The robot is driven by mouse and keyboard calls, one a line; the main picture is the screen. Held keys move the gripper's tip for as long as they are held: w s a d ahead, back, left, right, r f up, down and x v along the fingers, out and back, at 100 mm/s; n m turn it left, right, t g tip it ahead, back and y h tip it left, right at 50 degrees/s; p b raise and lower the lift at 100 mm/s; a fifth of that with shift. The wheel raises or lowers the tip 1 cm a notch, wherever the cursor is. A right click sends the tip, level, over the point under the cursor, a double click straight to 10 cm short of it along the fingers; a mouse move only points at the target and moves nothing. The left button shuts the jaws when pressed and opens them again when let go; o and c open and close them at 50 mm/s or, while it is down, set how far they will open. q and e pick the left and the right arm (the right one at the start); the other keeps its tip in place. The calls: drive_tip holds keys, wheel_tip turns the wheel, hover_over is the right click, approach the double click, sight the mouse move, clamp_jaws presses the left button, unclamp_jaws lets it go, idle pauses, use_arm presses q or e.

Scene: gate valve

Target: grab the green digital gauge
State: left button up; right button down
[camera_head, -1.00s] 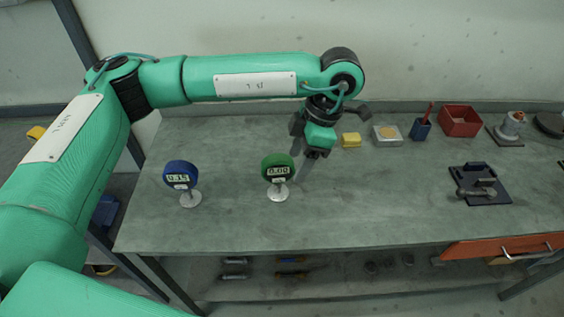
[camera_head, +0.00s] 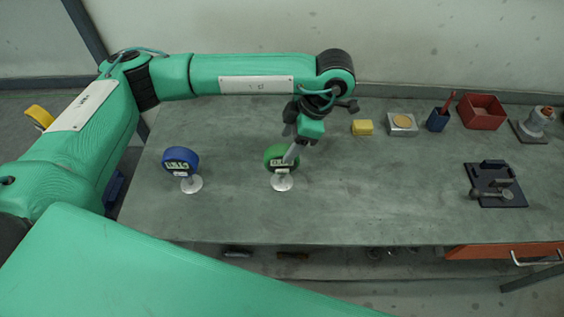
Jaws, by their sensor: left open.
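The green digital gauge (camera_head: 275,158) stands upright on a round silver foot (camera_head: 282,182) on the workbench, left of its middle. My left gripper (camera_head: 291,152) comes down from above and behind it. Its jaws are open, and a grey finger overlaps the right side of the gauge's face and hides part of the display. I cannot tell whether the finger touches the gauge. The other finger is not clearly visible. My right gripper is not in view.
A similar blue gauge (camera_head: 181,160) stands to the left. A yellow block (camera_head: 362,128), a silver box (camera_head: 402,125), a blue holder (camera_head: 438,120) and a red bin (camera_head: 482,112) line the back right. A dark fixture (camera_head: 496,185) sits at the right. The front middle is clear.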

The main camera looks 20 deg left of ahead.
sight(282, 149)
use_arm(q)
drive_tip(key=shift+s+a+f, duration=0.15)
drive_tip(key=shift+f, duration=0.2)
drive_tip(key=shift+a+p+x, duration=0.2)
drive_tip(key=shift+p+x, duration=0.7)
drive_tip(key=shift+x, duration=1.65)
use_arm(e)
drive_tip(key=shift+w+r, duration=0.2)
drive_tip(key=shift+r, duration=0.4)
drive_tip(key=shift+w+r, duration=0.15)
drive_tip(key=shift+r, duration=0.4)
use_arm(q)
drive_tip(key=shift+c, duration=0.2)
clamp_jaws()
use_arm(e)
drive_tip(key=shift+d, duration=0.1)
